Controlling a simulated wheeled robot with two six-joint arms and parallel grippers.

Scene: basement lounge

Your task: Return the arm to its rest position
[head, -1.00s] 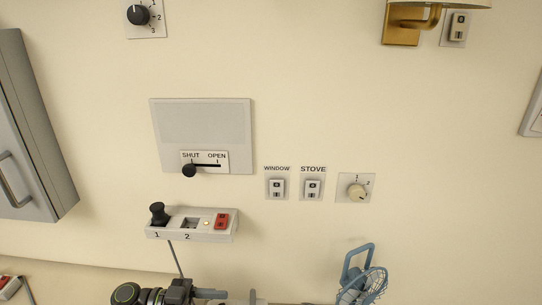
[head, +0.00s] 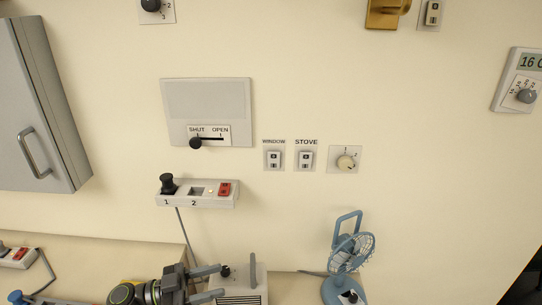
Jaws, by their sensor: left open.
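My left gripper (head: 221,281) shows at the bottom of the head view, left of centre. Its two grey fingers point right and stand apart, with nothing seen between them. It is below the wall power strip (head: 226,202) and in front of a pale slotted box (head: 250,288), whose left part it overlaps. I cannot tell whether they touch. Most of my left arm is below the picture. My right gripper is not in view.
A blue fan (head: 343,288) stands right of the box. A grey cabinet (head: 40,110) hangs at left. The wall bears a slider panel (head: 208,105), a window switch (head: 274,160), a stove switch (head: 306,160), a dial (head: 345,160) and a thermostat (head: 520,85).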

